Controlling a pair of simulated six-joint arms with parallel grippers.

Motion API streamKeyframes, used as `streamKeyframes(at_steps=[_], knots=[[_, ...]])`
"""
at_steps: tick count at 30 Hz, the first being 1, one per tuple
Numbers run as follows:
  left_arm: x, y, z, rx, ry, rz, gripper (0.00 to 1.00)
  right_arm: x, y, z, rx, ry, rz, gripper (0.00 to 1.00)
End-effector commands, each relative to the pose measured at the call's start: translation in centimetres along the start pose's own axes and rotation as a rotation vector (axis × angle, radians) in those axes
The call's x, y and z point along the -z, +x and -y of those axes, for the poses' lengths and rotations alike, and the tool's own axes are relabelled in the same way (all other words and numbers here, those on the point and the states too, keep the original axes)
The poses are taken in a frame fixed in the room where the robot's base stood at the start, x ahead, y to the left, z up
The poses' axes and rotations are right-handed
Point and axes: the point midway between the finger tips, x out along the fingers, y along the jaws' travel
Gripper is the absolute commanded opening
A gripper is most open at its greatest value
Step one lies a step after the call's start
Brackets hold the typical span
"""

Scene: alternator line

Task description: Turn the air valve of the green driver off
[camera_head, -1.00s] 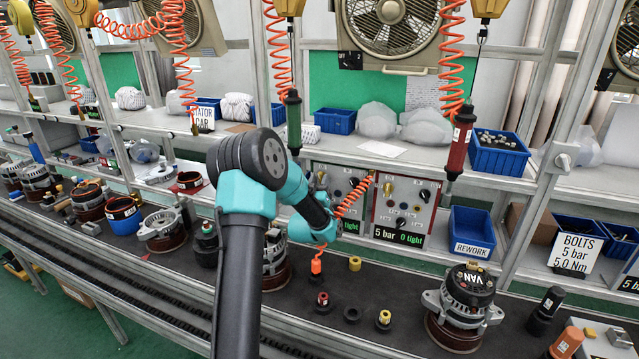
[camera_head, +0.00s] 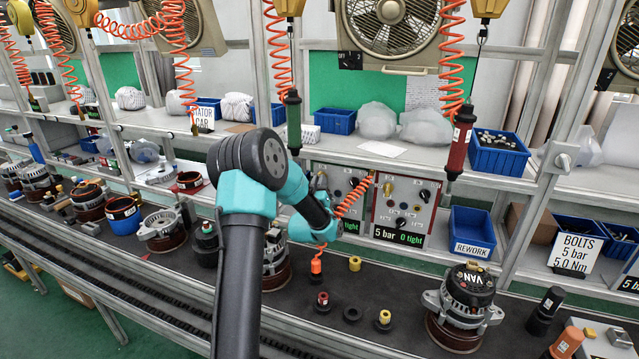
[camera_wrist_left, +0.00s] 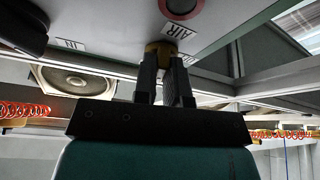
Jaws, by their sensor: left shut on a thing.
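The green driver (camera_head: 293,122) hangs upright on an orange coiled hose in front of the shelf. Behind my left arm, a grey control panel (camera_head: 345,182) with dark knobs stands at the shelf edge, partly covered. In the left wrist view my left gripper (camera_wrist_left: 163,70) is shut on a small brass valve knob (camera_wrist_left: 158,48), which sits between the fingertips, beside the AIR label (camera_wrist_left: 180,30) on a panel face. The fingers cover part of the knob, so its turn angle cannot be told. In the head view my arm hides the fingertips. My right gripper is in neither view.
A second, red-edged panel (camera_head: 402,205) stands just right, with an orange coiled hose (camera_head: 352,203) close to my wrist. The red driver (camera_head: 459,142) hangs further right. Alternators, one marked VAN (camera_head: 468,290), and small sockets (camera_head: 383,320) stand on the dark belt below.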

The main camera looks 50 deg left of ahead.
Motion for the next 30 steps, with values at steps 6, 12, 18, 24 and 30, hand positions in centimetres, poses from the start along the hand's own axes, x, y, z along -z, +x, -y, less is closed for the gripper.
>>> streamKeyframes(at_steps=[6,12,18,24,30], knots=[[-0.02,-0.01,-0.07,0.019,-0.046,0.0,0.0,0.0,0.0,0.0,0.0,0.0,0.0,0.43],[-0.02,-0.01,-0.19,0.059,-0.143,0.001,0.0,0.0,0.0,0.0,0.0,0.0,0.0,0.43],[0.0,0.01,-0.27,0.119,-0.289,0.001,0.0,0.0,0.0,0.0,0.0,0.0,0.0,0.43],[0.05,0.03,-0.36,0.191,-0.463,0.001,0.0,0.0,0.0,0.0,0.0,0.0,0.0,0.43],[0.13,0.04,-0.47,0.264,-0.64,0.001,0.0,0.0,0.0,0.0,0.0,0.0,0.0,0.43]])
